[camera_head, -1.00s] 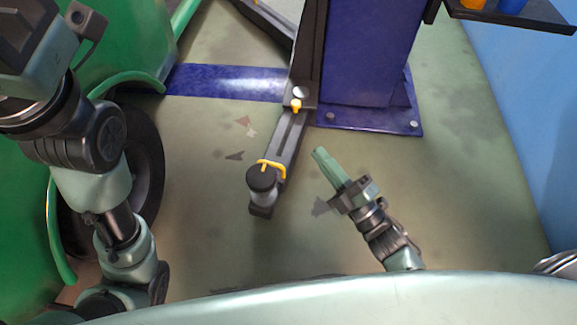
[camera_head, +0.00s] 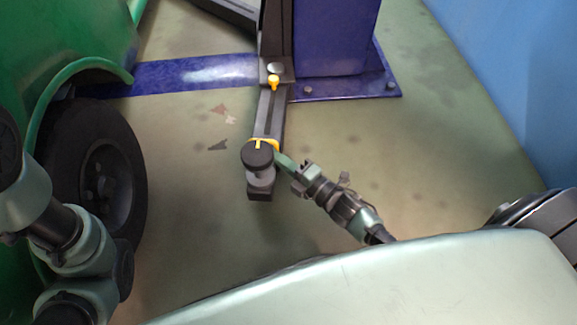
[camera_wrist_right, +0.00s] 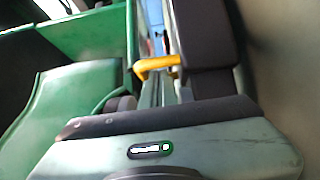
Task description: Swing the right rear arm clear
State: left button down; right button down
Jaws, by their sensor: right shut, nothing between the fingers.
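The lift's right rear arm (camera_head: 267,118) is a dark bar that runs from the blue column down toward me. It ends in a round black pad (camera_head: 257,154) on a grey stem, with a yellow handle (camera_head: 270,142) behind the pad. My right gripper (camera_head: 284,160) is shut and empty, its tip right beside the pad and handle on their right side. I cannot tell whether it touches. In the right wrist view the yellow handle (camera_wrist_right: 157,66) and a dark part of the arm (camera_wrist_right: 205,45) are close ahead. My left gripper is out of view.
The green rickshaw (camera_head: 60,45) with its black wheel (camera_head: 95,170) stands at the left. The blue column (camera_head: 335,40) stands on a bolted base plate (camera_head: 345,88) behind the arm. The floor between wheel and arm is clear. A blue wall (camera_head: 515,80) is at the right.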

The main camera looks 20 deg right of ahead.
jog(key=shift+w+a, duration=0.15)
jog(key=shift+w, duration=0.1)
